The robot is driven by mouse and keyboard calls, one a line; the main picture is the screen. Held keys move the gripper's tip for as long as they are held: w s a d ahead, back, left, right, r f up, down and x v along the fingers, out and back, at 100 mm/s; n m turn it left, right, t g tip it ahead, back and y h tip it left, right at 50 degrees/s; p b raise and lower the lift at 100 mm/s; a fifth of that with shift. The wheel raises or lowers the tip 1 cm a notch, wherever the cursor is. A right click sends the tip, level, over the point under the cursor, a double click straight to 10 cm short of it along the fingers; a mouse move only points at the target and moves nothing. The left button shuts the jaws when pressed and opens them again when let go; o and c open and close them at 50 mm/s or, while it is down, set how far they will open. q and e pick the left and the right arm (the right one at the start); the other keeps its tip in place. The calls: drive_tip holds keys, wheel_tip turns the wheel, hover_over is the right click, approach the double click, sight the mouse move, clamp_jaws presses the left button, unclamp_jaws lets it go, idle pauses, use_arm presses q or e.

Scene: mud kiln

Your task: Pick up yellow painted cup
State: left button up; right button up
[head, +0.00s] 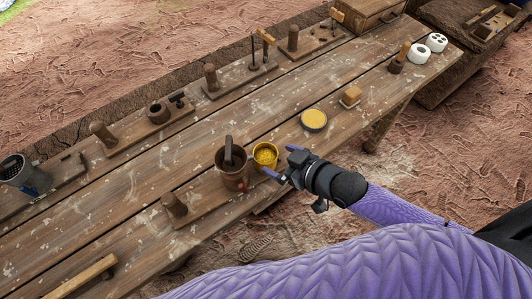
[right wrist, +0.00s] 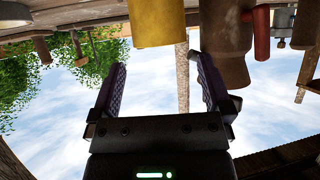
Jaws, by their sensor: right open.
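The yellow painted cup (head: 265,155) stands upright on the wooden table, just right of a brown pot. In the right wrist view, which is upside down, the cup (right wrist: 157,24) hangs at the top centre, its lower wall showing and the rest cut off by the frame. My right gripper (head: 280,162) is open and empty at the table's front side, close to the cup's right. Its two purple fingers point towards the cup, which lies beyond the fingertips and roughly in line with the gap. No contact is visible. My left gripper is out of view.
The brown pot (head: 231,177) with a tool in it is close beside the cup; a red handle-like piece (right wrist: 262,32) shows near it. A wooden peg stand (head: 174,205) is further left. A yellow-topped round dish (head: 314,120) and a sponge-like block (head: 350,96) lie to the right.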

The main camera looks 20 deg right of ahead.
sight(266, 154)
drive_tip(key=b+x, duration=0.2)
drive_tip(key=x, duration=0.3)
drive_tip(key=shift+f, duration=0.15)
drive_tip(key=shift+w+a+f, duration=0.1)
drive_tip(key=shift+w+a, duration=0.1)
drive_tip(key=shift+w, duration=0.1)
drive_tip(key=c, duration=1.1)
